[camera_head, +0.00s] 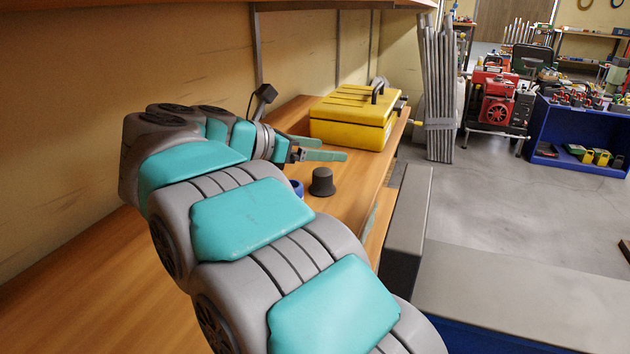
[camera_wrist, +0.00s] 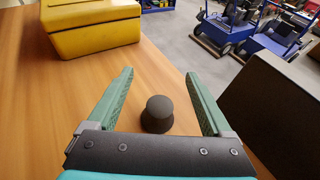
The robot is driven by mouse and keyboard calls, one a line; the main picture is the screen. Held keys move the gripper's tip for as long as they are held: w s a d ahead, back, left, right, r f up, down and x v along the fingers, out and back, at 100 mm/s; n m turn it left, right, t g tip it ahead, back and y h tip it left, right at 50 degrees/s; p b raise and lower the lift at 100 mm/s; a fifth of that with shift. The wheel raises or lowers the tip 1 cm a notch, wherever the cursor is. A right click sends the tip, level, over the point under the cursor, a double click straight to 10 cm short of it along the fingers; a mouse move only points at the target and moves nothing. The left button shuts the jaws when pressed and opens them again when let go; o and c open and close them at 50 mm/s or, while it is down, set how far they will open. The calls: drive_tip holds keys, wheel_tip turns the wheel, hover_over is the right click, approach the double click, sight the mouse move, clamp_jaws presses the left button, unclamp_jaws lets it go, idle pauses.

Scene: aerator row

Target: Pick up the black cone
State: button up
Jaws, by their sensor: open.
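The black cone (camera_head: 322,182) stands upright on the wooden bench, near its right edge. It has a wide brim at the base and a flat top. In the wrist view the black cone (camera_wrist: 157,114) shows between and below the two green fingers of my gripper (camera_wrist: 158,88), slightly left of the middle. My gripper (camera_head: 322,155) is open and empty, a little behind the cone in the head view. In the wrist view no finger visibly touches the cone.
A yellow toolbox (camera_head: 352,118) sits on the bench beyond my gripper; it also shows in the wrist view (camera_wrist: 92,28). A blue ring-like object (camera_head: 297,188) lies left of the cone, partly hidden by my arm. A dark grey box-shaped block (camera_head: 408,225) stands beside the bench edge.

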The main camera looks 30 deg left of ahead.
sight(319, 174)
drive_tip(key=shift+m+g+h, duration=0.3)
drive_tip(key=shift+m+g, duration=0.2)
drive_tip(key=s+f, duration=0.1)
drive_tip(key=s, duration=0.1)
drive_tip(key=s+a+f, duration=0.1)
drive_tip(key=f, duration=0.1)
drive_tip(key=shift+s+a, duration=0.15)
drive_tip(key=shift+s, duration=0.2)
drive_tip(key=shift+f, duration=0.2)
drive_tip(key=p+x, duration=0.1)
drive_tip(key=x, duration=0.6)
drive_tip(key=shift+w+f+p, duration=0.1)
drive_tip(key=shift+w+p, duration=0.15)
drive_tip(key=shift+p, duration=0.15)
clamp_jaws()
